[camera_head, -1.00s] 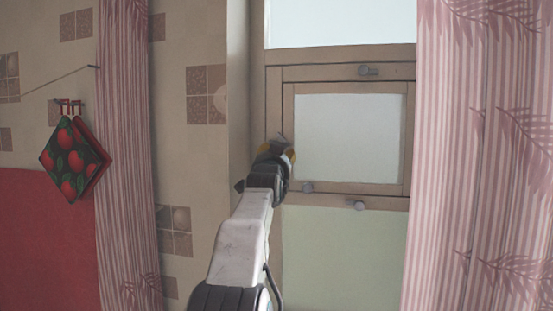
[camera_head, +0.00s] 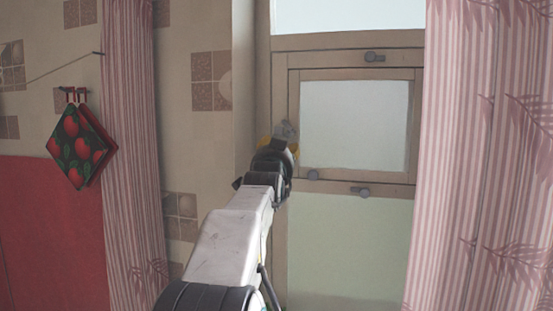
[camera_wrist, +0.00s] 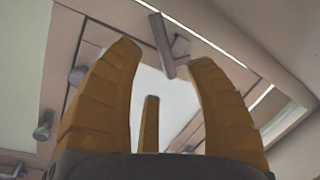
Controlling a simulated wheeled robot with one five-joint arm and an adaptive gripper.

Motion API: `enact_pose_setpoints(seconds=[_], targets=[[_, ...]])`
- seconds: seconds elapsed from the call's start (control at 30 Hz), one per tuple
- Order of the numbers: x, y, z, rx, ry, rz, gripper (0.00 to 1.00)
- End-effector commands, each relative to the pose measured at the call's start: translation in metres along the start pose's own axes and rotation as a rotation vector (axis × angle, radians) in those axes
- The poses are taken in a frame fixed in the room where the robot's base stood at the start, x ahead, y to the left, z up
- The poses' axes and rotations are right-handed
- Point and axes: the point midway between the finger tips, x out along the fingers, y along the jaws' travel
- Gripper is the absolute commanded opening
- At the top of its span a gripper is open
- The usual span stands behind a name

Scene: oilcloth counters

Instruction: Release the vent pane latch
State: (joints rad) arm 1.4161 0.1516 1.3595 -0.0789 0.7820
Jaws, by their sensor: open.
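The vent pane (camera_head: 355,125) is a small framed light pane in the window, and it looks shut. A grey latch (camera_head: 285,131) sits on its left frame side, partly hidden by my gripper (camera_head: 284,147) in the head view. In the wrist view the latch (camera_wrist: 162,45) is a grey bar with a short handle, just beyond and between the yellow fingertips of my gripper (camera_wrist: 163,58). The fingers are open and spread to either side of the handle. Contact cannot be told.
Other grey catches sit above (camera_head: 375,57) and below (camera_head: 360,191) the pane, with a knob (camera_head: 313,175) at its lower left. A pink striped curtain (camera_head: 480,160) hangs to the right, another (camera_head: 133,160) to the left. Pot holders (camera_head: 80,145) hang on the left wall.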

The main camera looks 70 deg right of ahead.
Motion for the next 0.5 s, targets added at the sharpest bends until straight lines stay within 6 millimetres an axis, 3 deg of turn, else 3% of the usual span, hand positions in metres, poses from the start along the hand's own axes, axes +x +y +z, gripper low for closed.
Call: enact_pose_setpoints(seconds=[0.2,0.5], targets=[[-0.027,0.000,0.000,0.000,0.000,0.000,0.50],[-0.048,0.000,0.000,0.000,0.000,0.001,0.50]])
